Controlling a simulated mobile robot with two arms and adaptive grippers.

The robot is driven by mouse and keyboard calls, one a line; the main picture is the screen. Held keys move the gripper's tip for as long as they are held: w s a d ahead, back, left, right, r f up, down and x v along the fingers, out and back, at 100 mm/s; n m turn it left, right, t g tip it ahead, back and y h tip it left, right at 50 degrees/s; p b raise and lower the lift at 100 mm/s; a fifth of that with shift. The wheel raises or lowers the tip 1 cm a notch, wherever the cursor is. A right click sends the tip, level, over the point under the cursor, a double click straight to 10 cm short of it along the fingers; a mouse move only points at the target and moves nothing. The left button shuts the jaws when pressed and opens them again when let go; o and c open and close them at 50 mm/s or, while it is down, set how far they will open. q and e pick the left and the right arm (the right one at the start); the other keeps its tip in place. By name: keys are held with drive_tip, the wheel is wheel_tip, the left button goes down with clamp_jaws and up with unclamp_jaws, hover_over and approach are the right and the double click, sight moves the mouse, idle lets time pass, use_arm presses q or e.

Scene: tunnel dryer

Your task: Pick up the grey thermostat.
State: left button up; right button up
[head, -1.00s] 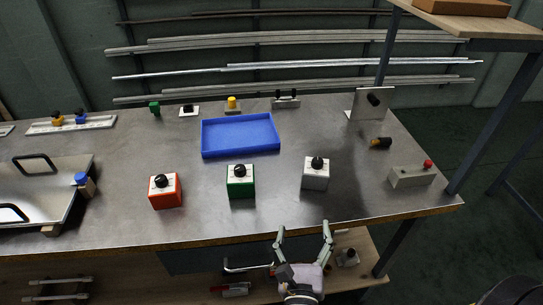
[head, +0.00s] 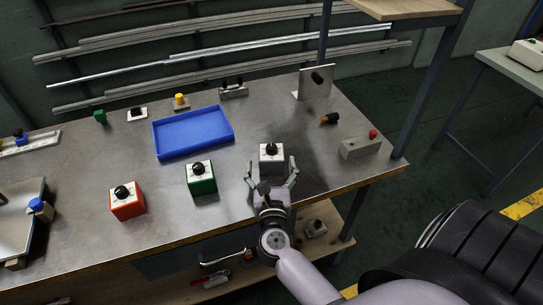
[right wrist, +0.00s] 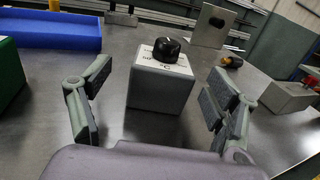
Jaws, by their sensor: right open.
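The grey thermostat (head: 272,158) is a small box with a white top and a black knob. It stands upright on the metal table, right of the green and red ones. My right gripper (head: 270,176) is open just in front of it, with a finger on either side of its near end. In the right wrist view the thermostat (right wrist: 160,82) sits between and beyond the open fingers (right wrist: 158,100), with gaps on both sides. I see no contact. My left gripper is not in view.
A green thermostat (head: 201,179) and a red thermostat (head: 127,203) stand to the left. A blue tray (head: 230,139) lies behind. A grey box with a red button (head: 361,146) and an upright metal plate (head: 315,83) are to the right.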

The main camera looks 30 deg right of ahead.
sight(271, 154)
drive_tip(key=p+x, duration=0.1)
drive_tip(key=x, duration=0.4)
drive_tip(key=shift+s+d+f, duration=0.15)
drive_tip(key=shift+d+f, duration=0.05)
drive_tip(key=shift+a, duration=0.1)
drive_tip(key=shift+c, duration=0.4)
drive_tip(key=c, duration=1.2)
drive_tip(key=shift+c, duration=0.5)
drive_tip(key=shift+r, duration=0.15)
